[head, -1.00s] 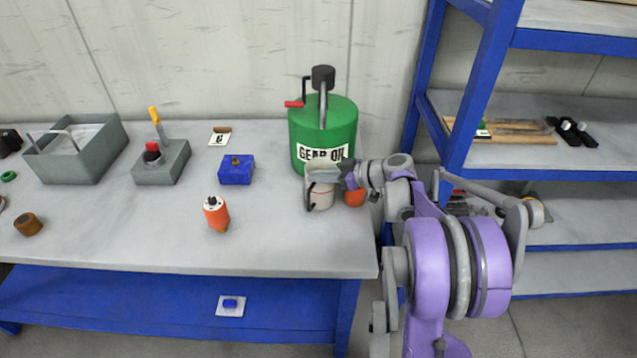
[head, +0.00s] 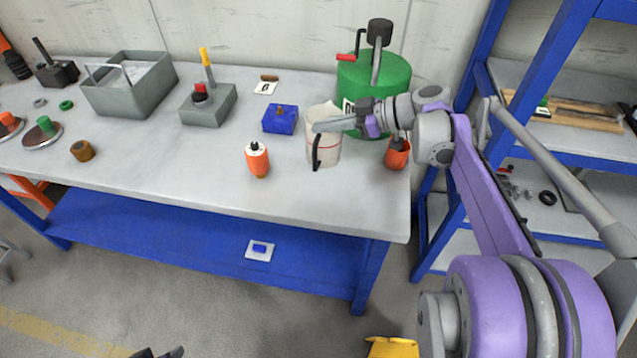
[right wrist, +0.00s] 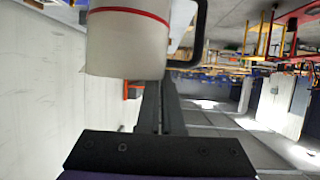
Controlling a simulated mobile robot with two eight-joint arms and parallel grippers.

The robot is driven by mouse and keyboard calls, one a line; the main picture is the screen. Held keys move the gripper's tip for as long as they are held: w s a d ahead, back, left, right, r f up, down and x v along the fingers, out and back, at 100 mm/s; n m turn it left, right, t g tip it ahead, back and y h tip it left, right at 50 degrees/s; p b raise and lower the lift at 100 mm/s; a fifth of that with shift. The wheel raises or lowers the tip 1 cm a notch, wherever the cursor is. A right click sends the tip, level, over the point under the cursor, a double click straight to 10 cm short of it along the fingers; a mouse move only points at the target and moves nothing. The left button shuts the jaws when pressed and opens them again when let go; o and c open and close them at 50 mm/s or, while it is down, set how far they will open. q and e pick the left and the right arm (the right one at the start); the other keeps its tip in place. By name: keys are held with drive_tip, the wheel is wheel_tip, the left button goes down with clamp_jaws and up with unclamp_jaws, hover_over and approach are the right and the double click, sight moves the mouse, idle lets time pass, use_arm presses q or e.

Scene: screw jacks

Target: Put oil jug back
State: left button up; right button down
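The oil jug (head: 325,152) is a white jug with a black handle and a red line. It is upright in front of the worktable's back area, left of the green gear oil drum (head: 392,72). My right gripper (head: 330,125) is at its rim, fingers closed on its wall. In the right wrist view the jug (right wrist: 127,45) is at the fingertips, and the two dark fingers (right wrist: 160,85) lie close together. The jug seems raised a little above the table. A dark shape at the bottom edge of the head view may be my left gripper (head: 160,353); its fingers cannot be made out.
A grey bin (head: 130,95) is farther left. The table's (head: 200,175) front strip is mostly clear. A blue shelf rack (head: 480,140) stands at right.

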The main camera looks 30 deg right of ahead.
sight(316, 166)
drive_tip(key=a, duration=0.1)
drive_tip(key=s+a+n, duration=0.1)
drive_tip(key=shift+s+a+f+g+y, duration=0.1)
drive_tip(key=shift+a+f+g+y, duration=0.1)
drive_tip(key=shift+a+g+y, duration=0.15)
wheel_tip(316, 166, down, 5)
drive_tip(key=shift+a+f+b, duration=0.1)
drive_tip(key=shift+f+b, duration=0.1)
drive_tip(key=shift+b, duration=0.2)
drive_tip(key=shift+f, duration=2.05)
drive_tip(key=shift+f+b, duration=0.2)
drive_tip(key=shift+b, duration=0.15)
drive_tip(key=c, duration=1.1)
unclamp_jaws()
drive_tip(key=shift+r, duration=0.15)
